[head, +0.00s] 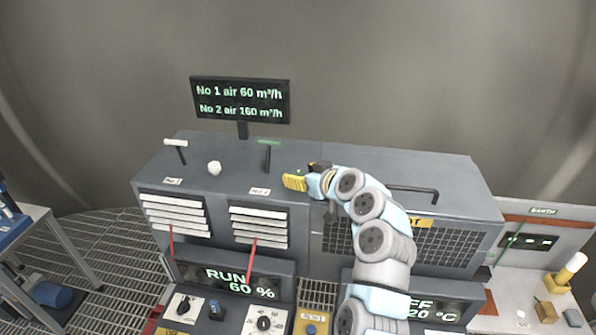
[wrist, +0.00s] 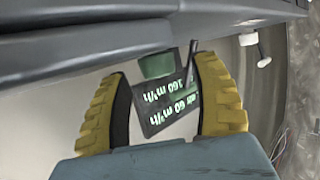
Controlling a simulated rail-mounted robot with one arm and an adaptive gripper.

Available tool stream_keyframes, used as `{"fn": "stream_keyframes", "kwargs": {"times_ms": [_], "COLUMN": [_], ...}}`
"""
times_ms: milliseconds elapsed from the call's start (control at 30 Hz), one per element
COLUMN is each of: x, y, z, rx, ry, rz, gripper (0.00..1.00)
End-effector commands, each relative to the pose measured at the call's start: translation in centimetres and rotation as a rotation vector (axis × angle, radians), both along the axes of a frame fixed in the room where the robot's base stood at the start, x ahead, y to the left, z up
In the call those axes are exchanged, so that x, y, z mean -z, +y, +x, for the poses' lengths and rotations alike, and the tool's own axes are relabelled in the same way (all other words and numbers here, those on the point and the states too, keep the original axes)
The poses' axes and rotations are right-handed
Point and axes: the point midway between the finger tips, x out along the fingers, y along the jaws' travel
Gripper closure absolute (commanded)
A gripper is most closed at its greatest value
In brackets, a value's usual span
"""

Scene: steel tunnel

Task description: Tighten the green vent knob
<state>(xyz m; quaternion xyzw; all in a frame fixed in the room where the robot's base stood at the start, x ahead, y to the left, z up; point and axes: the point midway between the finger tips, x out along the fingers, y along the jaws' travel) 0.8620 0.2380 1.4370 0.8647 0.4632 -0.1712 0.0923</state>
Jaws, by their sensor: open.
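The green vent knob (head: 269,142) is a flat green bar on top of a dark upright stem, above the No 2 vent on the grey cabinet. My gripper (head: 294,182) is in the head view just right of the stem and lower in the picture, its yellow fingers pointing left. In the wrist view the gripper (wrist: 162,68) is open, with its two yellow fingers apart. A green block, which looks like the knob (wrist: 157,65), shows between the fingertips; the gap to it is hard to judge. Nothing is held.
A white-topped lever (head: 175,142) and a white round knob (head: 214,168) stand left on the cabinet (head: 340,165). The airflow display (head: 240,101) rises behind, reading No 1 60 and No 2 160 m³/h. A dark bar handle (head: 415,189) lies to the right.

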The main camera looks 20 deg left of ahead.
Motion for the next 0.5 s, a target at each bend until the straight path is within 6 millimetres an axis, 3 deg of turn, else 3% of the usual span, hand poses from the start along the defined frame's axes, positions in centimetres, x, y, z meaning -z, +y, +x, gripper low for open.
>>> {"fn": "stream_keyframes", "kwargs": {"times_ms": [500], "x": [0.68], "y": [1.25], "z": [0.88], "rx": [0.001], "ry": [0.001], "rz": [-0.001], "gripper": [0.36]}}
